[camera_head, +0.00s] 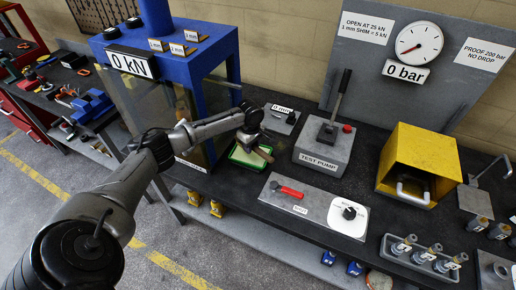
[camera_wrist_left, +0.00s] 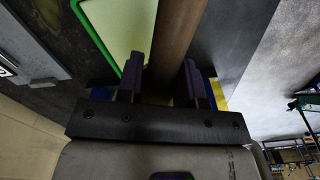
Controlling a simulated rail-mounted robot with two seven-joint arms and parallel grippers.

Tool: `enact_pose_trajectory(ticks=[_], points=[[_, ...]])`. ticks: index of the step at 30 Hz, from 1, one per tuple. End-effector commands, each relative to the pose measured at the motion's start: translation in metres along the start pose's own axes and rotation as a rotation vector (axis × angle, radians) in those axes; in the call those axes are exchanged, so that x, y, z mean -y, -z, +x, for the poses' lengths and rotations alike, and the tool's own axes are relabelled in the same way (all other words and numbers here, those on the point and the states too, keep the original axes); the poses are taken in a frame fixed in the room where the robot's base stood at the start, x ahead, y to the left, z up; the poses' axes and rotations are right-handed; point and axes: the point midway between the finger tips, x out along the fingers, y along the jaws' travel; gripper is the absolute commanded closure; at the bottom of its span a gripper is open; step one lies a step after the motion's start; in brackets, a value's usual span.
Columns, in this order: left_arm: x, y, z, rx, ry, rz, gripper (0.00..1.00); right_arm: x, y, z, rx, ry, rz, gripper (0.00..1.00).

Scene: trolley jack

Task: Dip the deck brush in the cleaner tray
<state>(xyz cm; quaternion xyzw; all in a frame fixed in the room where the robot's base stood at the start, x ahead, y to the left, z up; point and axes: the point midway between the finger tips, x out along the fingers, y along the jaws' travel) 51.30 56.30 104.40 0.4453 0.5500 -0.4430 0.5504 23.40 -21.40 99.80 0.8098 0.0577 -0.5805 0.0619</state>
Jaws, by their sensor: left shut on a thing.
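My left gripper (camera_head: 258,140) is over the tray area at the middle of the bench in the head view. In the left wrist view its two fingers (camera_wrist_left: 165,78) are shut on the brown wooden handle of the deck brush (camera_wrist_left: 174,35). A bit of the brown handle also shows in the head view (camera_head: 264,153). The brush head is hidden in both views. The cleaner tray (camera_head: 238,163) has a green rim and pale inside, and lies below and beside the gripper. Its green rim shows left of the handle in the left wrist view (camera_wrist_left: 103,45). I cannot tell whether the brush touches the tray.
A blue press frame (camera_head: 205,55) stands left of the tray. The test pump (camera_head: 321,150) stands to its right.

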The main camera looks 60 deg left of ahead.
Motion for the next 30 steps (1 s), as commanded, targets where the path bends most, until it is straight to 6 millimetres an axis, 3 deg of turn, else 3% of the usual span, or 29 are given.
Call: enact_pose_trajectory(ticks=[6, 12, 22, 30], points=[[-0.009, 0.006, 0.003, 0.0, -0.002, 0.293, 0.85, 0.002, 0.0, 0.0, 0.001, 0.004, 0.006, 0.49], [-0.013, 0.005, 0.003, 0.0, -0.002, 0.472, 0.85, 0.002, -0.008, 0.001, 0.019, 0.006, 0.005, 0.49], [-0.013, 0.005, 0.008, -0.001, -0.001, 0.553, 0.85, -0.001, -0.009, 0.006, 0.015, -0.003, -0.005, 0.49], [-0.012, 0.006, 0.025, -0.002, -0.001, 0.552, 0.85, -0.001, -0.013, 0.025, 0.012, -0.004, -0.005, 0.49]])
